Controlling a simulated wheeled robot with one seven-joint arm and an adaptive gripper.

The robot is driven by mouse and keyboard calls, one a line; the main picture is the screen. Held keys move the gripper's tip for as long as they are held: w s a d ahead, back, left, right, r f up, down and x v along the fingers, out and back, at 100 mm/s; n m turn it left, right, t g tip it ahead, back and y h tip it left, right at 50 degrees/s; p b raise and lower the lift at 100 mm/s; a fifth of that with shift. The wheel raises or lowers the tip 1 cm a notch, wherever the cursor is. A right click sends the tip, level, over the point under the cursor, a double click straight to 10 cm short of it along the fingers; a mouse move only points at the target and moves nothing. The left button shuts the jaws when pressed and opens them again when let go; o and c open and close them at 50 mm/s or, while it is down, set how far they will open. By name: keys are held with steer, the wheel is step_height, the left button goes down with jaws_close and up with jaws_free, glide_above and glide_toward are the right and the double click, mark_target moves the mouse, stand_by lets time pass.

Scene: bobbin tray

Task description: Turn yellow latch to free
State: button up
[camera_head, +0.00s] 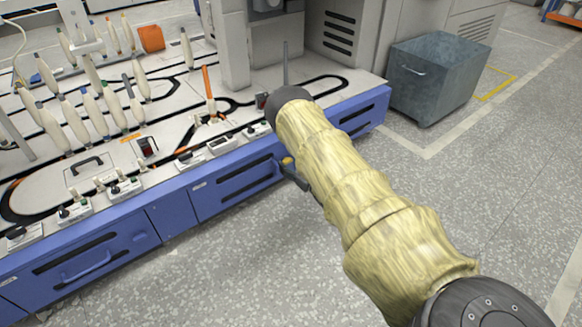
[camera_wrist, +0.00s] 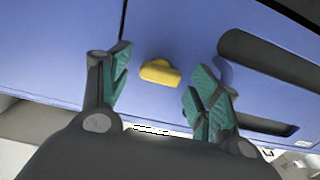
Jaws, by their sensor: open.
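The yellow latch (camera_wrist: 160,72) is a small rounded knob on the blue front panel. In the wrist view it lies between and beyond the fingertips of my gripper (camera_wrist: 160,85), with a visible gap to each finger. My gripper is open, with green pads on its fingers, and holds nothing. In the head view the yellow latch (camera_head: 287,161) shows as a small spot beside my arm. My gripper (camera_head: 300,178) is mostly hidden there behind my arm, with a dark finger part showing near the latch.
The blue cabinet (camera_head: 225,193) has dark slots; one slot (camera_wrist: 270,60) lies right of the latch in the wrist view. The white worktop (camera_head: 95,170) above carries several bobbins and control boxes. A grey bin (camera_head: 440,75) stands at right. The floor in front is clear.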

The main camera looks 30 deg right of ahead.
steer(key=c, duration=1)
steer(key=shift+r+n+p, duration=0.1)
steer(key=shift+n+p, duration=0.3)
steer(key=n+p, duration=0.2)
steer(key=shift+r+n, duration=0.1)
steer(key=shift+n, duration=0.3)
steer(key=shift+c, duration=0.2)
steer(key=n+p, duration=0.3)
steer(key=n, duration=0.2)
steer(key=shift+d, duration=0.1)
steer(key=n+p, duration=0.1)
steer(key=n, duration=0.4)
steer(key=shift+p, duration=0.3)
steer(key=shift+n+p, duration=0.3)
steer(key=shift+n, duration=1.9)
